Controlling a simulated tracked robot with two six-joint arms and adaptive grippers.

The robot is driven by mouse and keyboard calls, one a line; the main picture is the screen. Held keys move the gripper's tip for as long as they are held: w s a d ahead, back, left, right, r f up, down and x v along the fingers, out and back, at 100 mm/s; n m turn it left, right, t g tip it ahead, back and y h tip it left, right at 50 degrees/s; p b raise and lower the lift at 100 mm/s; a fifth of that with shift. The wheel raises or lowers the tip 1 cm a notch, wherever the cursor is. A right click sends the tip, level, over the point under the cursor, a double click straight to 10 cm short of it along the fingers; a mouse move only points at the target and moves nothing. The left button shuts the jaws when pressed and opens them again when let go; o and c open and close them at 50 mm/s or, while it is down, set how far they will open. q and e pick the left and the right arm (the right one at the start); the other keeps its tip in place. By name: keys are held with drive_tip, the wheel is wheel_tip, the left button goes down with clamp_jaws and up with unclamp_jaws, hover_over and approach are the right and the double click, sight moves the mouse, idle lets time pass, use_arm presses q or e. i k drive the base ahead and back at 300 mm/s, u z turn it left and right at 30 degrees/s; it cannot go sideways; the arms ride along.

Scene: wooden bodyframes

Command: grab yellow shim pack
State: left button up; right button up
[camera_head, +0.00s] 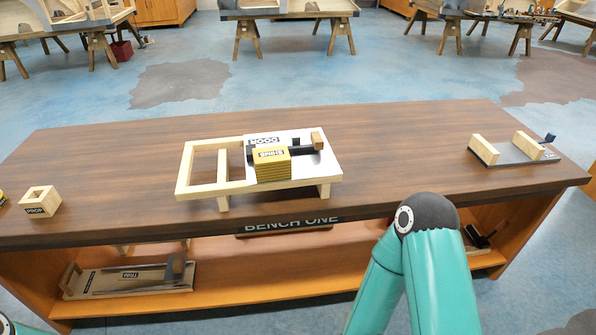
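The yellow shim pack (272,171) is a yellow block with fine layered lines and a dark label on its upper part. It stands at the near side of a silver plate marked DOOR (314,167), beside a black bar-like part. The plate lies on a pale wooden frame (201,189) in the middle of the bench. Neither of my grippers is in view. My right arm's teal elbow shows at the bottom right, and only a sliver of my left arm shows at the bottom left corner.
The brown bench top (400,150) is largely clear around the frame. A wooden block marked PROP (40,202) stands at left, with a yellow-and-black thing cut off at the edge. A wooden clamp-like fixture (513,153) stands at right.

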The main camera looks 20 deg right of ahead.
sight(271, 163)
drive_tip(key=u, duration=0.15)
drive_tip(key=i, duration=0.85)
